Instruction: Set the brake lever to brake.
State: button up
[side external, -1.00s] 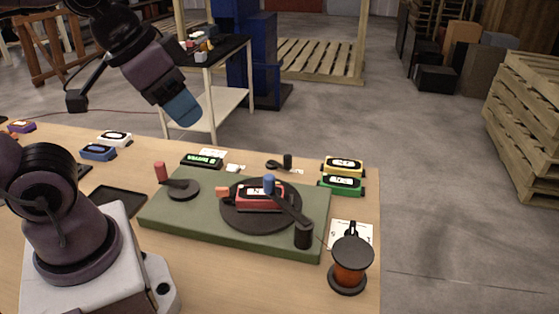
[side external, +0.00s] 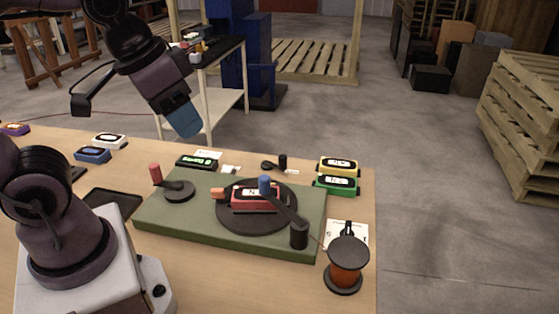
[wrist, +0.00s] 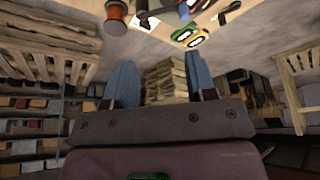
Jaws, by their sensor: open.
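A green board (side external: 160,222) lies on the wooden table. At its left is a lever with a red knob (side external: 156,174) on a round black base. A second lever with a blue knob (side external: 265,185) reaches from a black post (side external: 299,235) over a dark turntable (side external: 284,215). I cannot read which lever is the brake. A red detector (side external: 254,199) sits on the turntable. My gripper (side external: 184,122) is raised behind and above the board, touching nothing. In the wrist view my gripper (wrist: 161,76) has its two blue fingers wide apart with nothing between them.
An orange spool (side external: 344,272) with a black top stands at the table's front right. Yellow (side external: 338,167) and green (side external: 336,185) detectors sit at the right back. A black tray (side external: 113,203) lies left of the board. Air above the board is free.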

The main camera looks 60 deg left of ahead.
jog(key=w+a+f+n+g, duration=0.2)
jog(key=w+a+f, duration=0.15)
jog(key=w, duration=0.25)
jog(key=w+a+f+n+g, duration=0.1)
jog(key=w+a+f, duration=0.1)
jog(key=w+f, duration=0.25)
jog(key=n+t+y, duration=0.2)
jog(key=n+y, duration=0.1)
jog(key=n, duration=0.3)
send_near(282, 157)
jog(key=x, duration=1.1)
jog(key=shift+w+f, duration=0.1)
jog(key=shift+f, duration=0.05)
jog(key=c, duration=0.9)
